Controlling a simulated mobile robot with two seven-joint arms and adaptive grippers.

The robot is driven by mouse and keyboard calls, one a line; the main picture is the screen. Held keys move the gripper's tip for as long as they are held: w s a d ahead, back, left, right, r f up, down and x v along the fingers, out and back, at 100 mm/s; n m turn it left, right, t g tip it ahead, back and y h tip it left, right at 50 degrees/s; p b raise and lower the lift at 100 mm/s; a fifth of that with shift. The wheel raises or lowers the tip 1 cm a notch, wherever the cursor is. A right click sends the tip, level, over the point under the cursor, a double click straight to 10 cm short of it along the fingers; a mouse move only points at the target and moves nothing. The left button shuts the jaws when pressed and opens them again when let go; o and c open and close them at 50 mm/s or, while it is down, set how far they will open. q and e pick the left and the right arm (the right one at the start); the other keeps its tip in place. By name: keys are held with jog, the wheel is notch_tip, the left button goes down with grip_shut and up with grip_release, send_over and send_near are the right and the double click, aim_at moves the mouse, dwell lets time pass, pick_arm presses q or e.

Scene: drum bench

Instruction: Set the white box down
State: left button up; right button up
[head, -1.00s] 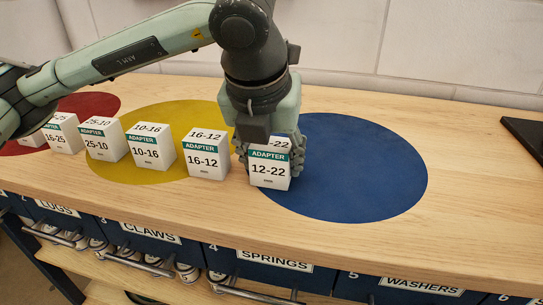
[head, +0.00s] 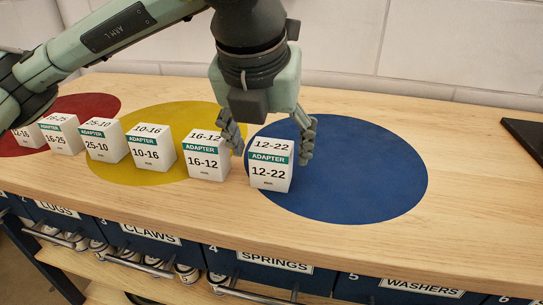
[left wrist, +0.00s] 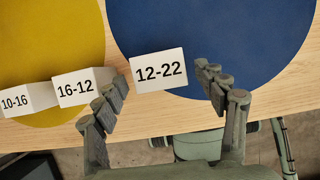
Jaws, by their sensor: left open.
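The white box (head: 271,166) labelled ADAPTER 12-22 stands upright on the bench, at the left edge of the blue disc (head: 360,175). Its top also shows between the fingers in the left wrist view (left wrist: 159,72). My left gripper (head: 272,140) is open above and behind this box, with a finger on each side, apart from it. In the left wrist view the fingers (left wrist: 165,95) are spread wide and hold nothing. My right gripper is in no view.
Several similar white boxes stand in a row to the left, the nearest labelled 16-12 (head: 207,158). A yellow disc (head: 182,117) and a red disc (head: 98,104) lie under or beside them. Labelled drawers (head: 270,262) line the bench front. A dark flat object (head: 525,138) lies at right.

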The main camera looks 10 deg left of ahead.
pick_arm(q)
jog(key=v, duration=0.8)
jog(key=shift+r, duration=0.2)
jog(key=shift+s, duration=0.15)
